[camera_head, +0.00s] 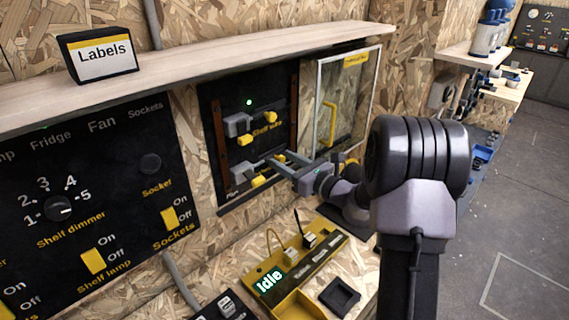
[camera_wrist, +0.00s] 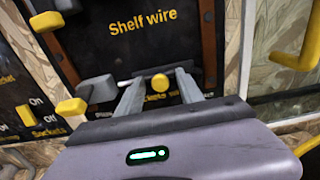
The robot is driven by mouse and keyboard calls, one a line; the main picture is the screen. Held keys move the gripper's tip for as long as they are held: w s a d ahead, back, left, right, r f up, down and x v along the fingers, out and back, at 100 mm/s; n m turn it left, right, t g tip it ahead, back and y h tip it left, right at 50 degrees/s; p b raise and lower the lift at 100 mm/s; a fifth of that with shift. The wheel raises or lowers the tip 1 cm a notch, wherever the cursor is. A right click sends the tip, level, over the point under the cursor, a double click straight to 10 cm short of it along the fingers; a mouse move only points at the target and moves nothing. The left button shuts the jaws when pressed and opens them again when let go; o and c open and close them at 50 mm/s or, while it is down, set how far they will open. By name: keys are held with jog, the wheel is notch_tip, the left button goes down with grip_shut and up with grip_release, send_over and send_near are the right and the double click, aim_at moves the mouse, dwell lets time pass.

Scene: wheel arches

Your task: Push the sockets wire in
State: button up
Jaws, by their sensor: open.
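The sockets wire is in the lower row of the black panel (camera_head: 228,98). It has a grey block (camera_head: 243,172) with a yellow piece below it, and a thin rod runs right from the block. In the wrist view a round yellow knob (camera_wrist: 160,83) shows at the rod's right end, above the partly hidden "Sockets" lettering. My gripper (camera_head: 276,158) is open at this lower row. In the wrist view its two fingers (camera_wrist: 160,78) stand either side of the yellow knob. I cannot tell whether they touch it.
The shelf wire's grey block (camera_head: 237,125) and yellow pieces sit just above, under a green light (camera_head: 249,102). A glass door with a yellow handle (camera_head: 329,124) is to the right. A wooden shelf (camera_head: 200,62) overhangs. A yellow unit reading "Idle" (camera_head: 269,281) stands below.

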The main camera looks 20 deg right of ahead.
jog(key=shift+w, duration=0.1)
grip_shut()
dwell(1.4)
